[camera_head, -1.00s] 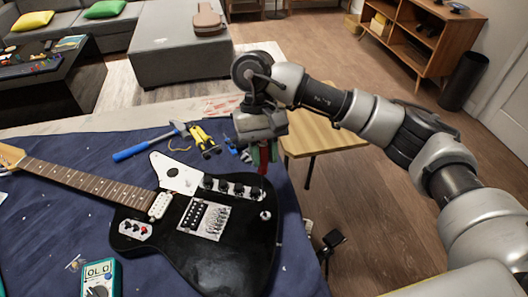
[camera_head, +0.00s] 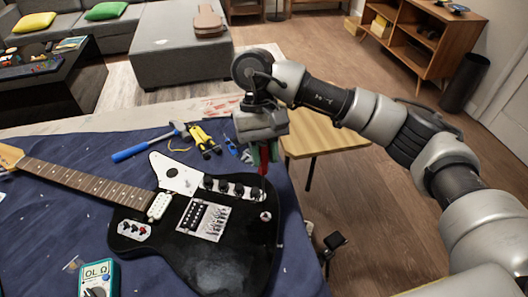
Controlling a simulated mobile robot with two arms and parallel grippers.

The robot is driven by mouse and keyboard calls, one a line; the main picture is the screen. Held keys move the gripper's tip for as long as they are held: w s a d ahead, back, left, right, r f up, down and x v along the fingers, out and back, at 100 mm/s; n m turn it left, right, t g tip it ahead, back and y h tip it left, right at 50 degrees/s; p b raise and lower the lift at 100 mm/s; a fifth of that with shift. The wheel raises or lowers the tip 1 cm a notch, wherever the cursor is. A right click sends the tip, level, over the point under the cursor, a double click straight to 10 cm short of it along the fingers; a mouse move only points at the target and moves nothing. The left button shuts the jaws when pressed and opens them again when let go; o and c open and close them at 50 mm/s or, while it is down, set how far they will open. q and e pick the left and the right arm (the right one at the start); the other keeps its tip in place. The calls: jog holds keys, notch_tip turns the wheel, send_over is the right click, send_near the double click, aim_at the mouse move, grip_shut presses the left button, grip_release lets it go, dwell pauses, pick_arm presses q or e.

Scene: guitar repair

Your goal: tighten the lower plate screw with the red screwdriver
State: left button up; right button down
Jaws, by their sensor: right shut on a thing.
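The black electric guitar (camera_head: 235,262) lies on the blue cloth with its neck to the left. A white plate (camera_head: 180,178) sits on its upper body, beside a row of dark knobs (camera_head: 238,189). My right gripper (camera_head: 264,148) is above the upper right edge of the guitar body, pointing down. It is shut on the red screwdriver (camera_head: 264,160), of which only a short red part shows below the fingers. The screwdriver's tip and the lower plate screw are too small or hidden to make out. My left gripper is not in view.
A blue-handled hammer (camera_head: 132,151), yellow-and-black pliers (camera_head: 204,138) and small blue tools (camera_head: 232,146) lie behind the guitar. A multimeter (camera_head: 99,273) stands front left. A wooden stool (camera_head: 325,136) is beyond the table's right edge.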

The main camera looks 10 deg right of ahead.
jog(key=shift+f+b, duration=0.35)
jog(key=shift+b, duration=0.15)
dwell(0.8)
